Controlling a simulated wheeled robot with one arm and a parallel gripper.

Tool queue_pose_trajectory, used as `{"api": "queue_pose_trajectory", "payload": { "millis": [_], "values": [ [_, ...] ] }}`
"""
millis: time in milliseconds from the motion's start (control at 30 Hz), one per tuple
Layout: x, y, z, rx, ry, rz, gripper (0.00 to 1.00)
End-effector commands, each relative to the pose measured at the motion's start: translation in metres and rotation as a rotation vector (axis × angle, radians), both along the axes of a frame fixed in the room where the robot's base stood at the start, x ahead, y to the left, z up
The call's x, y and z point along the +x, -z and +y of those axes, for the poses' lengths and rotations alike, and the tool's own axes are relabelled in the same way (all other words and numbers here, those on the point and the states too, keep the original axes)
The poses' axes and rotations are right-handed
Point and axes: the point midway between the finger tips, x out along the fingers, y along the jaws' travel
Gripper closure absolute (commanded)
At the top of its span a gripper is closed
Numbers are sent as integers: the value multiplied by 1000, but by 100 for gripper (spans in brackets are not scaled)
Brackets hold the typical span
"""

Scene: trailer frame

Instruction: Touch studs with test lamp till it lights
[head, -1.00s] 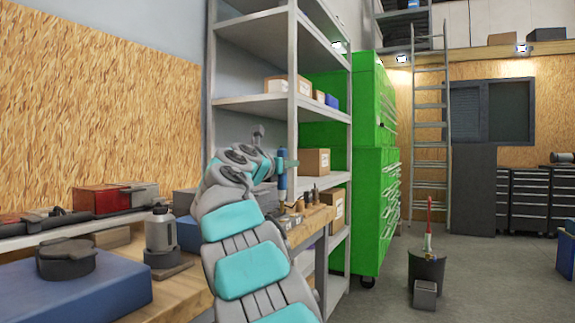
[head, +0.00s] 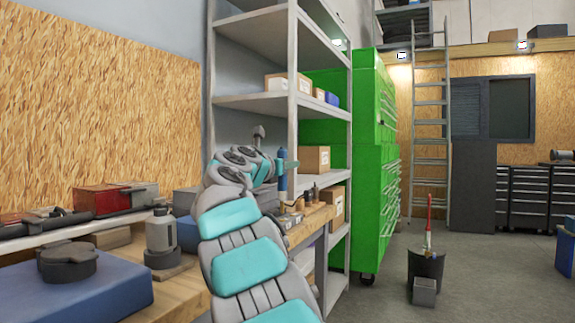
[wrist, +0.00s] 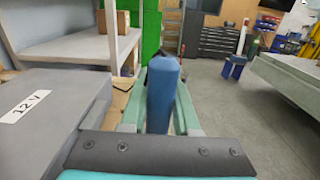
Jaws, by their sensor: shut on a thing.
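My gripper (head: 284,165) is shut on the test lamp, which shows as an upright blue cylinder (head: 282,183) at the far edge of the workbench. In the wrist view the blue handle (wrist: 165,85) stands between the two pale green fingers of my gripper (wrist: 158,105). The lamp's tip is hidden, and I cannot tell whether it touches anything or is lit. A grey box marked 12 V (wrist: 50,115) is at the left of the wrist view. I cannot make out the studs in either view.
A red lamp unit on a bar (head: 105,198), a grey bottle-shaped thing (head: 161,232) and a blue case (head: 75,290) are on the bench at left. Small items (head: 312,193) lie beyond my gripper. Grey shelving (head: 292,60) stands behind.

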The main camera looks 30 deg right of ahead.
Motion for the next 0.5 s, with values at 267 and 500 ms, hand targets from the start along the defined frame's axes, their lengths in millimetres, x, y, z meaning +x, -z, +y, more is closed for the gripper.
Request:
{"api": "queue_pose_trajectory", "payload": {
  "millis": [267,500],
  "values": [
    [0,3,0,0,0,-1,93],
    [0,7,0,0,0,-1,93]
  ]
}}
